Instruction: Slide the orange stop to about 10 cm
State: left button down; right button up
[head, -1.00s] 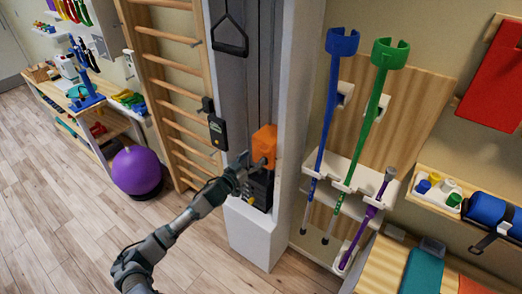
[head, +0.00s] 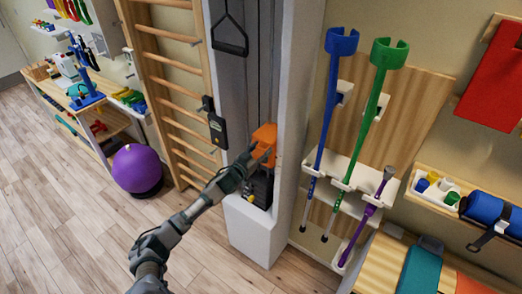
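The orange stop (head: 266,135) is a block on the front of a tall white and grey column unit (head: 289,110), above a black stack. My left gripper (head: 262,155) is at the front of the stop, covering its lower left part. The fingers are small and dark, and I cannot tell whether they are open, shut on the stop or only touching it. No scale readings can be made out. My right gripper is not in view.
A black handle (head: 230,36) hangs in the column above the stop. Wooden wall bars (head: 168,63) and a dark device (head: 217,130) are to the left. Blue (head: 328,110) and green (head: 366,120) crutches stand on a rack to the right. The floor in front is clear.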

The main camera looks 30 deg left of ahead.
pick_arm(q)
notch_tip(320, 180, down, 10)
jog(key=b, duration=0.4)
jog(key=shift+b, duration=0.35)
jog(key=shift+d+r, duration=0.1)
jog(key=shift+r, duration=0.1)
jog(key=c, duration=0.6)
grip_release()
jog(key=shift+c, duration=0.2)
jog(key=s, duration=1.2)
jog(key=shift+a, duration=0.45)
